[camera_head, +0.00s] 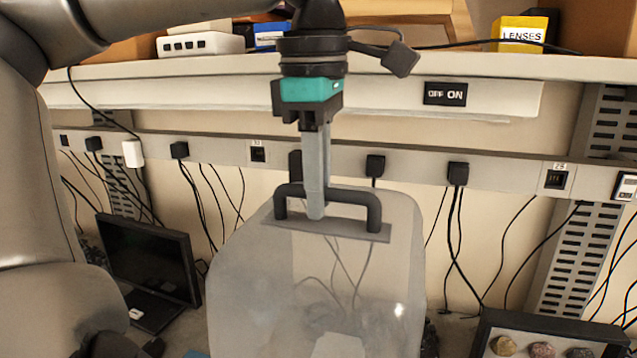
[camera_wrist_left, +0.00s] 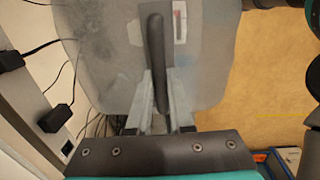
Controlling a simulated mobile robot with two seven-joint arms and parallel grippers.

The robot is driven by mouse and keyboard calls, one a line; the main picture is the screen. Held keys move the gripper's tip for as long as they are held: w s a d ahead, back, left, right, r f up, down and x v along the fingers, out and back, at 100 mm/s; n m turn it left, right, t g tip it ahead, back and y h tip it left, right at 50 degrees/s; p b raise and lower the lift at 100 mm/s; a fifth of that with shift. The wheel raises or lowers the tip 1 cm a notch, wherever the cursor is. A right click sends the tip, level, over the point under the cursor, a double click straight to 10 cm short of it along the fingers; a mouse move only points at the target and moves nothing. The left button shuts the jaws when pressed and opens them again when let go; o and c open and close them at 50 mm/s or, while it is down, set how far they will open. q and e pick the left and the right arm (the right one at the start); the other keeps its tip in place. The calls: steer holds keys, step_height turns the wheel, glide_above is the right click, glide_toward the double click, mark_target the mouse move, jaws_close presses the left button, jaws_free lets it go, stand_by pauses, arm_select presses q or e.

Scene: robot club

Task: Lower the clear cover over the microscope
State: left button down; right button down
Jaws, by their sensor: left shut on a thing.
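The clear cover (camera_head: 255,280) is a smoky, see-through hood with a dark bar handle (camera_head: 362,205) on top. It hangs upright in the middle of the head view, and its lower edge is out of frame. My left gripper (camera_head: 316,212) points down and is shut on the handle. The left wrist view shows the two fingers (camera_wrist_left: 160,108) on either side of the handle, with the cover (camera_wrist_left: 100,50) beyond. The microscope cannot be made out clearly; a pale shape shows through the cover's lower part. My right gripper is not in view.
A dark monitor (camera_head: 150,255) stands at left behind the cover. A framed tray of rocks (camera_head: 545,340) is at lower right. A shelf (camera_head: 450,68) with a yellow lens box (camera_head: 522,33) runs above. Plugs and hanging cables line the power rail (camera_head: 410,168) behind.

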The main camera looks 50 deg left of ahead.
mark_target(318, 226)
arm_select(q)
steer(key=shift+f+b, duration=1.25)
steer(key=shift+f, duration=0.6)
step_height(318, 226, down, 8)
steer(key=b, duration=0.6)
step_height(318, 226, down, 8)
steer(key=b, duration=0.6)
steer(key=shift+b, duration=0.35)
steer(key=shift+s+d+f, duration=0.1)
steer(key=shift+f+b, duration=2.35)
steer(key=shift+f, duration=0.55)
